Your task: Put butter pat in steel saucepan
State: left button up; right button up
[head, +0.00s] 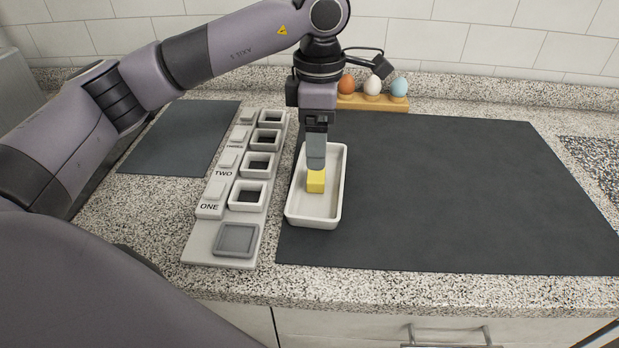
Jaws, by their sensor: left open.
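A small yellow block, which looks like the butter pat (315,182), sits in a white rectangular dish (313,222) near the middle of the counter. My left gripper (316,170) points down over the dish, with its fingertips right at the top of the butter pat. It is open; whether the fingers touch the butter is hard to tell. The fingers hide the back part of the butter. No steel saucepan shows in the head view. My right gripper is not in view.
A grey board (222,250) with labelled square compartments stands left of the dish. A wooden holder (365,103) with three eggs is at the back. A large dark mat (450,190) is clear on the right; a smaller dark mat (180,140) lies left.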

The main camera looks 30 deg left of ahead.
aim_at(316, 174)
pick_arm(q)
notch_tip(316, 174, down, 7)
jog(key=shift+r+p, duration=0.2)
jog(key=shift+p, duration=0.25)
jog(key=shift+c, duration=0.3)
jog(key=c, duration=1.1)
jog(key=shift+r, duration=0.15)
jog(key=shift+c, duration=0.3)
